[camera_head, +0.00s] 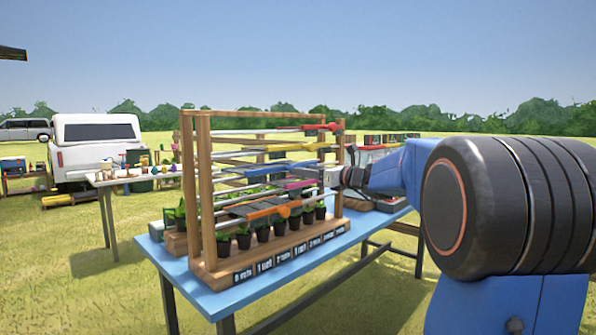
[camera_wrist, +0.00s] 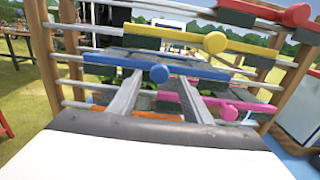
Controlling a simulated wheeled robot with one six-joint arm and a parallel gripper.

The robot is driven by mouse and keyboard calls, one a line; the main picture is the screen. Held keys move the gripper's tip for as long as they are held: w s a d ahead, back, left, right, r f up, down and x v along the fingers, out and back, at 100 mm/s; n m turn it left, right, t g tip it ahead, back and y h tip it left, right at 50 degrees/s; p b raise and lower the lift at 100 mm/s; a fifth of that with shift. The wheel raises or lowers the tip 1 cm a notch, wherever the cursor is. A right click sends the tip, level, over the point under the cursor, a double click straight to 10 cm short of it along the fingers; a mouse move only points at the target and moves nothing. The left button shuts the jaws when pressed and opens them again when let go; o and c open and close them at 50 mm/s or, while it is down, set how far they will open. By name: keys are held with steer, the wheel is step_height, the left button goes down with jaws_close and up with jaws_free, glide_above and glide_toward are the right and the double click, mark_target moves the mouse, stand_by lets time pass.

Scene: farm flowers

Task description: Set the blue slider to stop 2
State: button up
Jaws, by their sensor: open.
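The blue slider is a blue bar with a round knob (camera_wrist: 159,73) on a horizontal rod of a wooden rack; in the head view its blue bar (camera_head: 268,169) sits in the rack's middle height. My gripper (camera_wrist: 160,80) is open and empty. In the wrist view its two fingers reach toward the blue bar, one on each side of the knob, with gaps to the knob. Whether they touch the bar I cannot tell. In the head view my gripper (camera_head: 330,178) is at the rack's right end. Numbered labels (camera_head: 280,257) run along the rack's base, mostly too small to read.
Red (camera_head: 322,127) and yellow (camera_head: 296,147) sliders are above the blue one; magenta (camera_head: 299,184) and orange (camera_head: 268,211) ones are below. Several potted plants (camera_head: 243,240) stand inside the rack. The rack stands on a blue table (camera_head: 205,294). Open grass lies in front.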

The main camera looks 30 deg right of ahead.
steer(key=v, duration=1.1)
steer(key=s+a+f+n+g, duration=0.4)
steer(key=s+a+f+n, duration=0.3)
steer(key=a+f, duration=0.3)
steer(key=s+a+f+n+g, duration=0.4)
steer(key=s+a+f+n, duration=0.35)
steer(key=a, duration=0.45)
steer(key=s+d+f+n+g+h, duration=0.2)
steer(key=s+f+n+g+h, duration=0.2)
steer(key=s+f+n, duration=1.1)
steer(key=s+n+h, duration=0.2)
steer(key=s, duration=0.2)
steer(key=shift+f, duration=0.4)
